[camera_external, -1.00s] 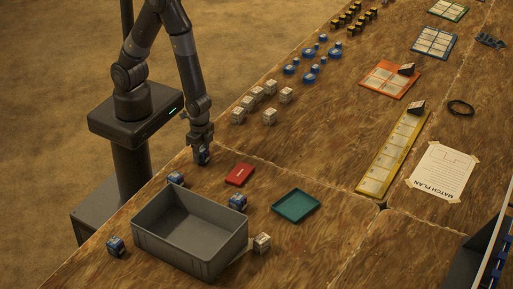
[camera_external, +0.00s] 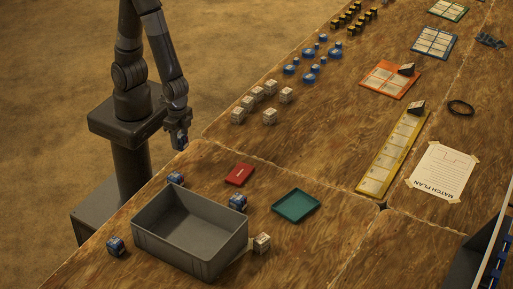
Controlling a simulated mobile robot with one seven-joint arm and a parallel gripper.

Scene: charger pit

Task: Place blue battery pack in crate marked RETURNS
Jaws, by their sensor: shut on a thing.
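My gripper (camera_external: 178,133) is shut on a small blue battery pack (camera_external: 181,143). It holds the pack in the air near the table's left edge, behind and left of the grey crate. The grey crate (camera_external: 191,247) stands open on the near part of the table and looks empty. No RETURNS marking can be read on the sides I see. Similar blue blocks with pale markings stand around it: one behind its back left corner (camera_external: 176,178), one behind its right side (camera_external: 238,202), and one left of it (camera_external: 115,246).
A white block (camera_external: 262,242) stands right of the crate. A red box (camera_external: 239,174) and a green tray (camera_external: 296,205) lie behind it. Several white blocks (camera_external: 270,117) and blue pieces (camera_external: 308,77) stand farther back. A yellow strip (camera_external: 382,166) and a match plan sheet (camera_external: 443,172) lie right.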

